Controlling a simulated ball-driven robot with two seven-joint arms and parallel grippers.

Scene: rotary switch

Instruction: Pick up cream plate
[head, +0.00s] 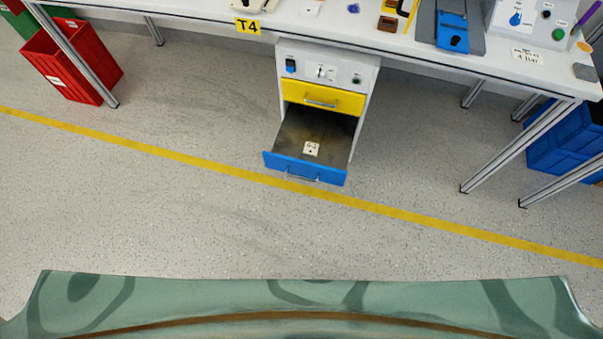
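A small cream-white square plate (311,149) with dark marks lies flat inside the open blue drawer (304,168), near its front. The drawer is the lower one of a grey-white cabinet (327,58) under the table. Another cream object (253,5) sits on the table's front edge, partly cut off by the top of the picture; I cannot tell its full shape. Neither of my grippers is in the head view.
The white table (215,12) runs along the top, bearing a switch panel (525,17) and a blue device (452,31). The yellow drawer (322,97) is shut. A red bin (72,65) stands left, blue crates (565,140) right. The floor in front is clear.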

